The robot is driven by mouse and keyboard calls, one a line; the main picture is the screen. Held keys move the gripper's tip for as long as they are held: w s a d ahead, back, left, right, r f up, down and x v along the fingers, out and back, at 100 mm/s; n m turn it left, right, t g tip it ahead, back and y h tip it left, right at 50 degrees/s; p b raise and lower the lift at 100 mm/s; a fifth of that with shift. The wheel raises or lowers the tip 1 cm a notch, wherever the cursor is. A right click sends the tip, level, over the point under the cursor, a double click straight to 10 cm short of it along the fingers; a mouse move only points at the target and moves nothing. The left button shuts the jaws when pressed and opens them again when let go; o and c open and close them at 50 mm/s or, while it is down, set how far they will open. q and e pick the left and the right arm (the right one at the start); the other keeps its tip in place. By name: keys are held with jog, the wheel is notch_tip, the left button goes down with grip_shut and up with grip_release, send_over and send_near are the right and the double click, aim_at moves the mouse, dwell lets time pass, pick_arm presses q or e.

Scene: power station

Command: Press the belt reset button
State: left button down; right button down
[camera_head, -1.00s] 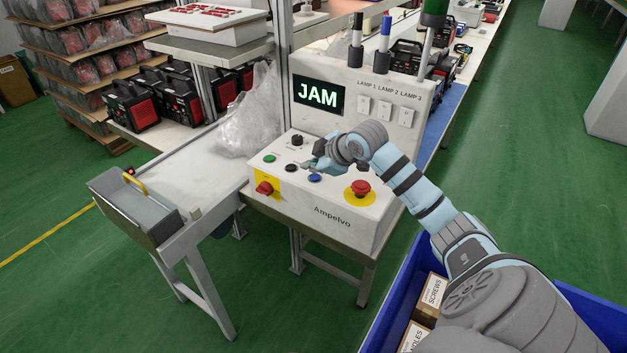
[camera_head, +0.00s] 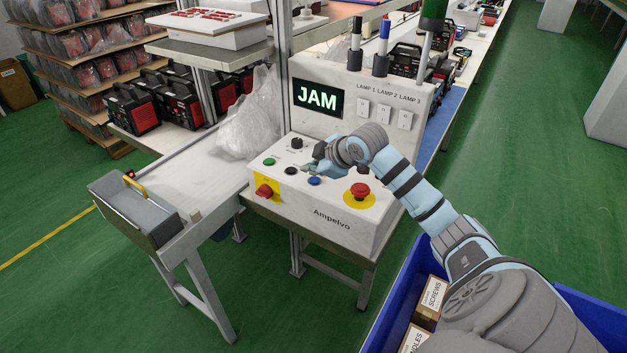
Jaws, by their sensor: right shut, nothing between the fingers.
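The white control box (camera_head: 318,226) marked Ampelvo carries several controls. On its top are a green button (camera_head: 269,161), a black button (camera_head: 291,170), a blue button (camera_head: 314,181), a black knob (camera_head: 296,143) and a red mushroom button (camera_head: 360,190) on a yellow disc. Labels by the buttons are too small to read, so I cannot tell which is the belt reset. My right gripper (camera_head: 317,163) is shut and empty, over the panel just behind the blue button. I cannot tell whether it touches the panel. The panel part behind the gripper is hidden. My left gripper is out of view.
A screen (camera_head: 318,97) behind the panel reads JAM. A conveyor (camera_head: 188,165) with clear plastic wrap (camera_head: 250,122) lies left. A blue bin (camera_head: 394,308) with boxes stands below my right arm.

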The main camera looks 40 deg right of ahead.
aim_at(313, 181)
jog(key=shift+f, duration=0.1)
jog(key=shift+f, duration=0.25)
jog(key=shift+f, duration=0.45)
dwell(0.8)
jog(key=shift+r+p, duration=0.1)
jog(key=shift+p, duration=0.3)
jog(key=shift+r+p, duration=0.75)
jog(key=shift+p, duration=0.3)
jog(key=shift+w, duration=0.1)
notch_tip(313, 181, up, 5)
jog(key=p, duration=0.6)
jog(key=shift+r, duration=0.1)
